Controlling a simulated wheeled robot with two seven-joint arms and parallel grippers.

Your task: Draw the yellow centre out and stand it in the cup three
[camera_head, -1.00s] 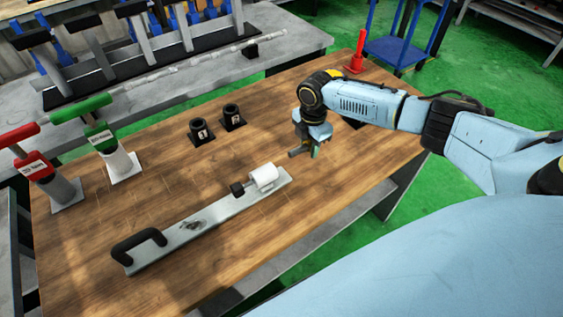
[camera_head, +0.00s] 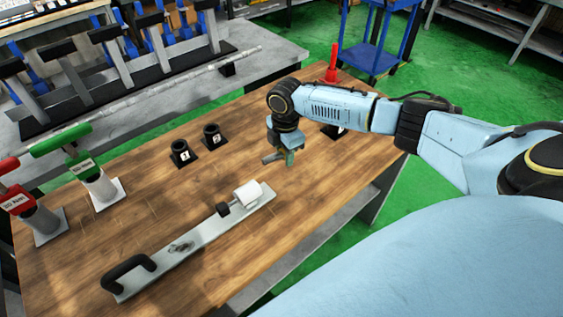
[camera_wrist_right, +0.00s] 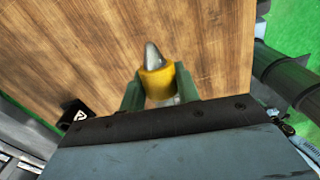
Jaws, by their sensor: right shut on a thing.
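The yellow centre (camera_wrist_right: 158,82), a yellow collar with a grey metal tip, sits between the fingers of my right gripper (camera_wrist_right: 160,90) in the right wrist view. My right gripper is shut on it, above the wooden table (camera_wrist_right: 90,50). In the head view my right gripper (camera_head: 280,157) hangs over the table, right of cup one (camera_head: 180,150) and cup two (camera_head: 211,134). A third black cup base (camera_head: 333,132) shows partly behind my right arm; most of it is hidden. My left gripper is out of view.
A grey plate with a black handle (camera_head: 128,272) and a white cylinder (camera_head: 249,193) lies in front of the cups. Green (camera_head: 80,165) and red (camera_head: 17,201) handled tools stand at left. A red object (camera_head: 332,67) stands at the far edge. The table between is clear.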

